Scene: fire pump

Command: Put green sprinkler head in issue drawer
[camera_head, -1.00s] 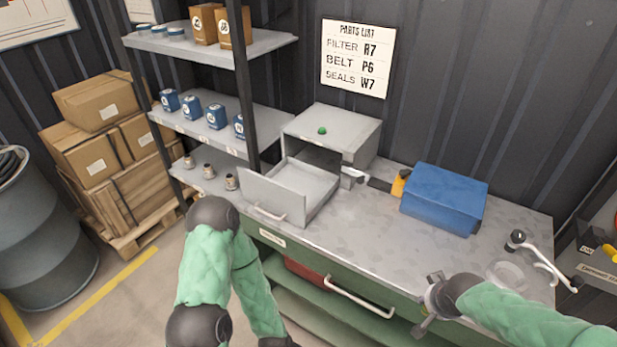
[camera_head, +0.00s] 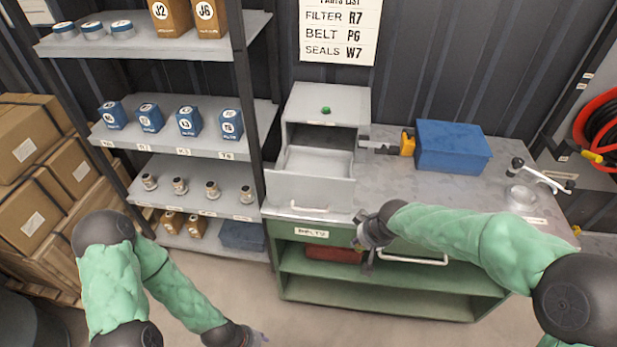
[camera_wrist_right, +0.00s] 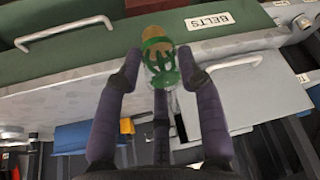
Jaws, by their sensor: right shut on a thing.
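The green sprinkler head (camera_wrist_right: 158,58), with a tan end, is between the fingers of my right gripper (camera_wrist_right: 158,75) in the right wrist view. That gripper is shut on it. In the head view my right gripper (camera_head: 368,240) is in front of the bench edge, to the right of and lower than the open drawer (camera_head: 310,192), and the sprinkler head is hard to make out. The drawer is pulled out of a grey cabinet (camera_head: 352,103) on the bench; its visible floor looks empty. My left gripper (camera_head: 257,338) is low at the bottom edge, its fingers unclear.
A green dome (camera_head: 326,110) sits on the cabinet top. A blue box (camera_head: 452,146) and a yellow-and-black item (camera_head: 407,144) are to its right on the bench. A shelf rack (camera_head: 170,140) with blue boxes and metal fittings stands at left. The bench's green frame has a long white handle (camera_head: 412,261).

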